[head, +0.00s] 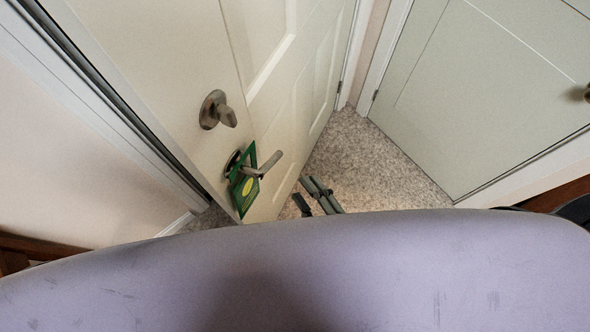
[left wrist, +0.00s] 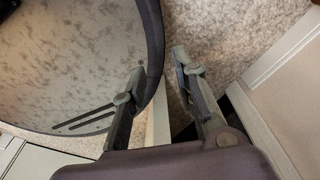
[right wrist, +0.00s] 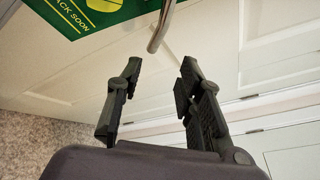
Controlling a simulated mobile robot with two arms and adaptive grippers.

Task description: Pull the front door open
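The cream front door (head: 290,85) fills the left and middle of the head view; a dark strip runs along its left edge. I cannot tell whether it is slightly ajar. Its metal lever handle (head: 262,167) carries a hanging green sign (head: 244,190), below a thumb-turn lock (head: 217,112). My right gripper (head: 303,190) is open and empty, below and right of the lever. In the right wrist view, the lever's end (right wrist: 158,35) lies just beyond the open fingertips (right wrist: 160,68), apart from them. My left gripper (left wrist: 158,65) is open and empty over the floor, out of the head view.
A pale green door (head: 470,90) with a knob (head: 587,94) stands at the right. Speckled carpet (head: 365,160) lies clear between the doors. A wall (head: 70,170) is at the left. In the left wrist view, a white baseboard (left wrist: 270,65) runs close to the left gripper's right side.

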